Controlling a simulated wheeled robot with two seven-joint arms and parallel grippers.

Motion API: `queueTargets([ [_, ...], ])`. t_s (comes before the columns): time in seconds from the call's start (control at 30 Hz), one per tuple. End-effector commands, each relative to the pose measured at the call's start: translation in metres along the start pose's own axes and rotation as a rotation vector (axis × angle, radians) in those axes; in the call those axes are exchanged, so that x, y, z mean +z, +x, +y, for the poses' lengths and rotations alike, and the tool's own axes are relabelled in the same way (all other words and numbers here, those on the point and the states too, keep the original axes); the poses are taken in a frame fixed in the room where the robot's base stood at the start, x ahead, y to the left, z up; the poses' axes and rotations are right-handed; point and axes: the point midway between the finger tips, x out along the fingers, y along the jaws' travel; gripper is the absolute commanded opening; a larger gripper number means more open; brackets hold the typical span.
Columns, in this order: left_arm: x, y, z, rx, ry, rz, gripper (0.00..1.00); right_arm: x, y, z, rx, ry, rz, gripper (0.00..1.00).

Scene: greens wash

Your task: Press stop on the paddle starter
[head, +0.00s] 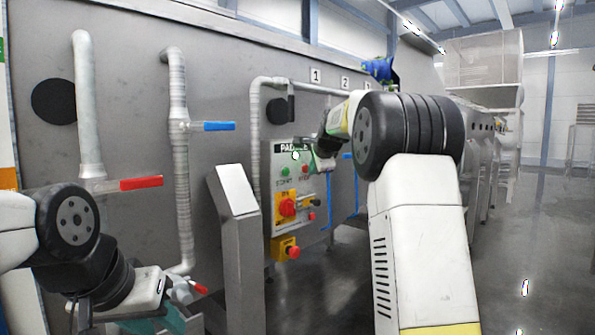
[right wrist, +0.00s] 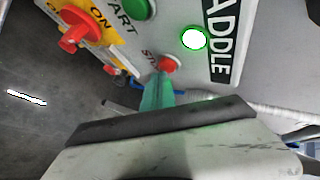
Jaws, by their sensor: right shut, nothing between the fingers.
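The paddle starter (head: 290,200) is a grey panel on the wall, labelled PADDLE. Its red stop button (right wrist: 169,63) lies below a green START button (right wrist: 141,8) and beside a white lit lamp (right wrist: 194,39) in the turned right wrist view. My right gripper (right wrist: 160,76) is shut and empty, its green fingertips right at the stop button's edge. I cannot tell whether they touch it or press it. In the head view my right gripper (head: 314,150) partly covers the panel's upper right. My left gripper (head: 178,306) is low at the left, away from the panel, partly hidden.
Pipes with a blue handle (head: 215,126) and a red handle (head: 141,183) run to the left. A grey post (head: 237,240) stands before the wall.

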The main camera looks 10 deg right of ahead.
Motion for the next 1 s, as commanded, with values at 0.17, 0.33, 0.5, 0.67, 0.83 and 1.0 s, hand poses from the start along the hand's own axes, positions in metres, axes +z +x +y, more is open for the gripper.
queueTargets([
  [0.17,0.0000,0.0000,0.0000,0.000,0.000,0.000,0.36,0.0012,0.0016,-0.0012,0.000,0.000,0.000,0.00],
  [0.33,0.0000,0.0000,0.0000,0.000,0.000,0.000,0.36,0.0022,0.0030,-0.0022,0.000,0.000,0.000,0.00],
  [0.5,0.0000,0.0000,0.0000,0.000,0.000,0.000,0.36,0.0034,0.0045,-0.0031,0.000,0.000,0.000,0.00],
  [0.67,0.0000,0.0000,0.0000,0.000,0.000,0.000,0.36,0.0046,0.0059,-0.0041,0.000,0.000,0.000,0.00],
  [0.83,0.0000,0.0000,0.0000,0.000,0.000,0.000,0.36,0.0049,0.0062,-0.0042,0.000,0.000,-0.001,0.00],
  [1.0,0.0000,0.0000,0.0000,0.000,0.000,0.000,0.36,0.0048,0.0058,-0.0039,0.000,0.000,-0.001,0.00],
])
